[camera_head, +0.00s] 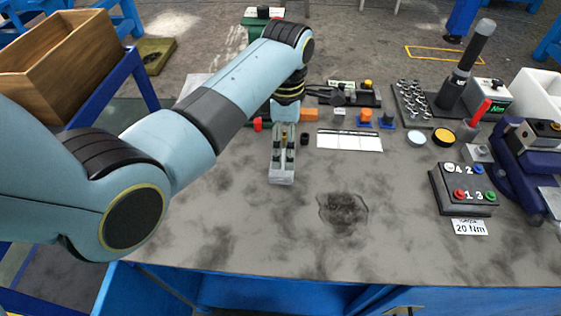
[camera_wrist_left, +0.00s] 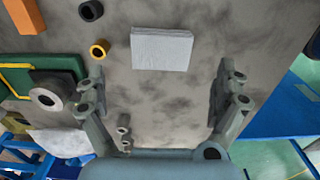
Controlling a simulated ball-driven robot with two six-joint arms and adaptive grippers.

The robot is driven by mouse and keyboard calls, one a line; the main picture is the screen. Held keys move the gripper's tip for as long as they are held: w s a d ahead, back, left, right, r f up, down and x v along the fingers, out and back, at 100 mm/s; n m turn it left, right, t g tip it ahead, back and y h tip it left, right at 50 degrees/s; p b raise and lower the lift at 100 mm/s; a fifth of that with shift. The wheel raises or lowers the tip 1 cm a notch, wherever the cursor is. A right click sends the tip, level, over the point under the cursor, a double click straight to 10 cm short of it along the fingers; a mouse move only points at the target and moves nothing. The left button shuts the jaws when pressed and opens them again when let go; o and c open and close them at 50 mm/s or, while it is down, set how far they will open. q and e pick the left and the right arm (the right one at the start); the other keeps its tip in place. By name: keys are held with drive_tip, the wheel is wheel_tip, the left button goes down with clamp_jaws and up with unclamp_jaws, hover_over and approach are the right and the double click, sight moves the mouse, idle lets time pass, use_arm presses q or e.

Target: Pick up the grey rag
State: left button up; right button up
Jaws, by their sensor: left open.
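The grey rag (camera_wrist_left: 161,48) lies on the table as a light grey, folded, flat rectangle in the left wrist view. In the head view a pale grey slab (camera_head: 281,180), apparently the rag, shows at the end of my left gripper (camera_head: 283,152) and is partly covered by it. In the left wrist view my left gripper (camera_wrist_left: 162,80) is open, with its fingers spread to either side below the rag and nothing between them. Whether the fingers touch the table cannot be told. My right gripper is in neither view.
A black nut (camera_head: 304,138) and an orange block (camera_head: 309,114) lie close by; a brass ring (camera_wrist_left: 99,48) is beside the rag. A button box (camera_head: 464,189) stands at the right. A dark patch (camera_head: 343,212) marks the otherwise clear front table.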

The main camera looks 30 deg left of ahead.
sight(284, 162)
use_arm(q)
drive_tip(key=shift+f, duration=0.9)
wheel_tip(284, 162, down, 5)
drive_tip(key=shift+s+r+b, duration=0.15)
drive_tip(key=shift+b, duration=0.3)
drive_tip(key=shift+f, duration=0.2)
drive_tip(key=shift+c, duration=1.5)
drive_tip(key=c, duration=0.8)
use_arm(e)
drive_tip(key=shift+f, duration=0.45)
use_arm(q)
drive_tip(key=shift+r, duration=0.15)
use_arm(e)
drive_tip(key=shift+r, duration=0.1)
